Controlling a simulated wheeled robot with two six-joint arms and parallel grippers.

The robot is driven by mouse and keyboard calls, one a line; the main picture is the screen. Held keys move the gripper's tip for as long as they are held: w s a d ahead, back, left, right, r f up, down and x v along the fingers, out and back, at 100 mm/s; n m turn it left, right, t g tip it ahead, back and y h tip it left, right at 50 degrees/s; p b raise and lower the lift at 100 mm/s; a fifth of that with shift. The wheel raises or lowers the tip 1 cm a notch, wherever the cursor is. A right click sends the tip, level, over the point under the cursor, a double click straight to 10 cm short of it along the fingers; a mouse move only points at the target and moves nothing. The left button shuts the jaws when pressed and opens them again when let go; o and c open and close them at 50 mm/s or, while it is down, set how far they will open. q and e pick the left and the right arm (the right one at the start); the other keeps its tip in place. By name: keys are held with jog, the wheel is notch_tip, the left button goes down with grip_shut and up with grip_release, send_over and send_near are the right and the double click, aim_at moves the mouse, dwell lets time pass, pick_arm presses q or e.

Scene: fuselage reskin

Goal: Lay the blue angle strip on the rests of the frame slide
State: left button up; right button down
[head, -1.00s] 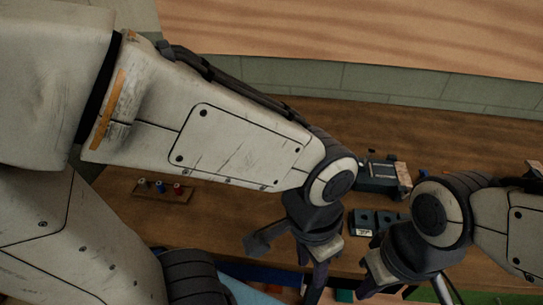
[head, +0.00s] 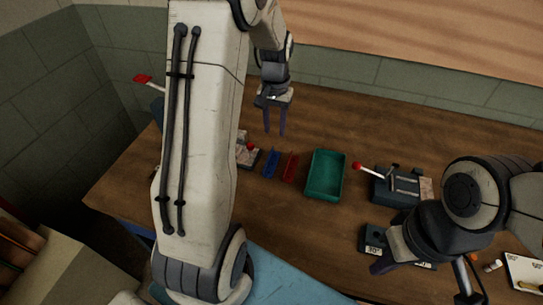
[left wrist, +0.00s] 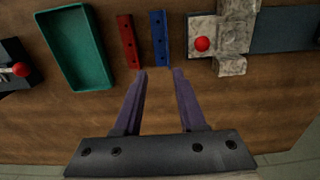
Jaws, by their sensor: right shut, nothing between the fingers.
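The blue angle strip (head: 270,163) lies on the bench to the left of a red strip (head: 290,167). In the left wrist view the blue strip (left wrist: 160,38) lies just beyond my left fingertips, in line with the gap between them. My left gripper (head: 275,134) is open and empty, pointing down over the bench. Its two parted fingers (left wrist: 160,72) show in the left wrist view. My right gripper (head: 383,266) is shut and empty at the lower right, over dark blocks. I cannot tell surely which fixture is the frame slide.
A green tray (head: 326,175) stands right of the strips. A dark fixture with a red-tipped lever (head: 396,187) stands further right. A grey-block fixture with a red knob (left wrist: 237,38) lies near the blue strip; my left arm partly hides it in the head view.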

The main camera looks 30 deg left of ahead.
pick_arm(q)
send_near(272, 162)
jog(key=shift+w+a+f, duration=0.45)
jog(key=shift+w, duration=0.05)
jog(key=f, duration=0.2)
jog(key=s+f+p, duration=0.1)
jog(key=f, duration=0.1)
jog(key=shift+a+p, duration=0.1)
jog(key=shift+p, duration=0.2)
jog(key=shift+f, duration=0.7)
grip_shut()
